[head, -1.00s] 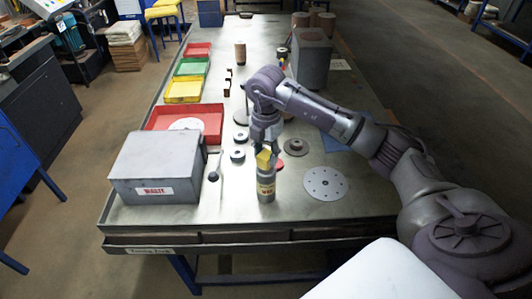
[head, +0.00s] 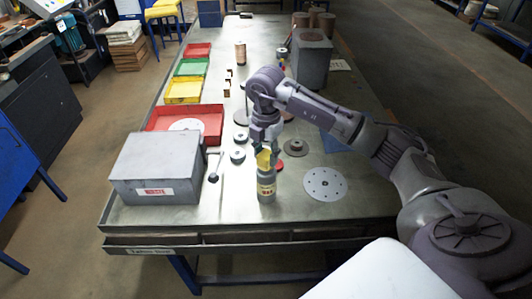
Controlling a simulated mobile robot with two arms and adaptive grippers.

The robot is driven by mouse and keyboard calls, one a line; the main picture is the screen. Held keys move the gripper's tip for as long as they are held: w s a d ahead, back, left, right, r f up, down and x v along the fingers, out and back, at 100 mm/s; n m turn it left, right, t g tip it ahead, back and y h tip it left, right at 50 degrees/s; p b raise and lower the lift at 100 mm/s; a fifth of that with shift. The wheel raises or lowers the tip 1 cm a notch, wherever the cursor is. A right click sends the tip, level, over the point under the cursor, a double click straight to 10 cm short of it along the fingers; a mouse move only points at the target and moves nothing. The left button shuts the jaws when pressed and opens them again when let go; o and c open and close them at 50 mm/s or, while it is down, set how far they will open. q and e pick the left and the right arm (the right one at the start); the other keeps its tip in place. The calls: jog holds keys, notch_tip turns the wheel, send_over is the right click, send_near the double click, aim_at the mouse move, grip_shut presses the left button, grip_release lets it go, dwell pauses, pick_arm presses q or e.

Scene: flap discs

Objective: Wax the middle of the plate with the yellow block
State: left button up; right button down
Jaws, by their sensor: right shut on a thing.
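My right gripper (head: 265,146) points down near the front of the metal table, its fingers shut on the yellow block (head: 263,159). The block is right at the top of a grey cylinder with a label (head: 266,184). I cannot tell whether block and cylinder touch. A round pale plate with small holes (head: 325,185) lies flat on the table to the right of the cylinder. A darker grey disc with a raised hub (head: 296,148) lies behind it. I cannot tell which disc is the task's plate. My left gripper is not in view.
A grey box with a label (head: 157,168) stands at the front left. Red, green and yellow trays (head: 183,90) line the left edge. A red disc (head: 279,166) lies beside the cylinder. A tall grey block (head: 311,62) stands at the back right.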

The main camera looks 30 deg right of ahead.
aim_at(264, 156)
jog(key=shift+r+p, duration=2.1)
jog(key=shift+r, duration=1.2)
jog(key=shift+f, duration=0.1)
jog(key=n, duration=0.1)
jog(key=a+n, duration=0.1)
jog(key=shift+s+f+n+b, duration=0.2)
jog(key=shift+n+b, duration=0.1)
jog(key=shift+b, duration=0.1)
jog(key=s+a+f+m+b, duration=0.3)
jog(key=s+a+m, duration=0.3)
jog(key=m, duration=0.6)
jog(key=s+a+f+m+b, duration=0.3)
jog(key=s+a+m, duration=0.3)
jog(key=m, duration=0.6)
jog(key=shift+s+a+f+m+b, duration=0.35)
jog(key=shift+s+b, duration=0.35)
jog(key=shift+s, duration=0.5)
